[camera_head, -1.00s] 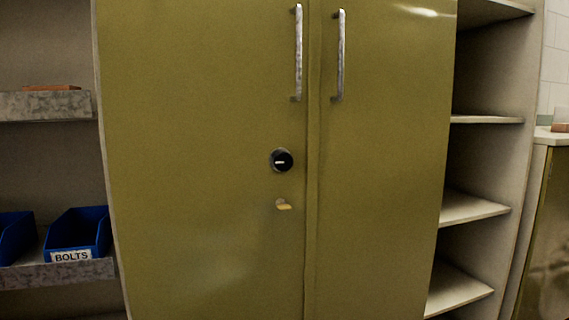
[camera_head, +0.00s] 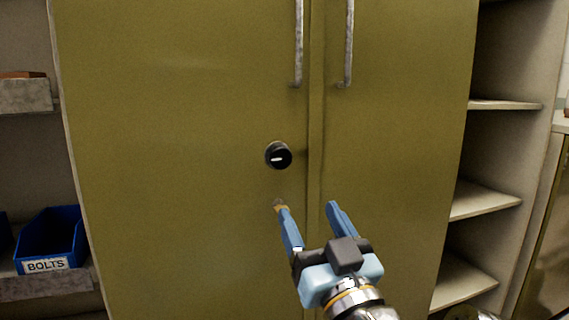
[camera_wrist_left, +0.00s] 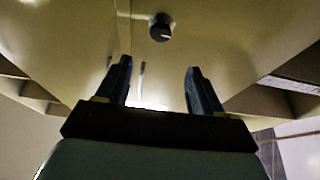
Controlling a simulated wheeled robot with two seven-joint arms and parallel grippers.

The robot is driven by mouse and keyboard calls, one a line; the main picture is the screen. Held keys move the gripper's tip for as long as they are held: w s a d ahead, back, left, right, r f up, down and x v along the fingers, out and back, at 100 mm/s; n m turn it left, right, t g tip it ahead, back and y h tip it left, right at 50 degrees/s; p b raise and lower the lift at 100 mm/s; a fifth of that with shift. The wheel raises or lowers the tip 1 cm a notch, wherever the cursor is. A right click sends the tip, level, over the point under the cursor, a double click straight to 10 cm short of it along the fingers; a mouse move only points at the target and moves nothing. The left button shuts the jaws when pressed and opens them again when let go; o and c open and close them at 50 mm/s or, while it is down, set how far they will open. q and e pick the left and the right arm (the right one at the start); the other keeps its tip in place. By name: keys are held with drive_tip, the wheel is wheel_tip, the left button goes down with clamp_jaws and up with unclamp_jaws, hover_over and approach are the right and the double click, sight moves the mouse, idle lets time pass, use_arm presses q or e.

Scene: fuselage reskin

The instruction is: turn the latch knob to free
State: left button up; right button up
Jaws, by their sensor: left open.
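The latch knob (camera_head: 278,155) is round and black with a short white mark, which lies nearly level. It sits on the left door (camera_head: 180,150) of an olive-yellow cabinet, near the seam between the doors. My left gripper (camera_head: 306,206) is open and empty, below and slightly right of the knob, and apart from it. In the left wrist view the knob (camera_wrist_left: 160,28) shows beyond the two spread blue fingers (camera_wrist_left: 158,66). My right gripper is not in view.
Two upright metal handles (camera_head: 298,45) (camera_head: 348,45) stand above the knob, one on each door. A blue bin labelled BOLTS (camera_head: 50,240) is on a shelf at the left. Open shelves (camera_head: 485,200) stand at the right. The door face around the knob is clear.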

sight(282, 159)
use_arm(q)
drive_tip(key=p+x, duration=0.2)
drive_tip(key=x, duration=1.1)
drive_tip(key=shift+w+a+r+p, duration=0.1)
drive_tip(key=shift+w+p, duration=0.2)
drive_tip(key=shift+p, duration=0.1)
drive_tip(key=c, duration=1)
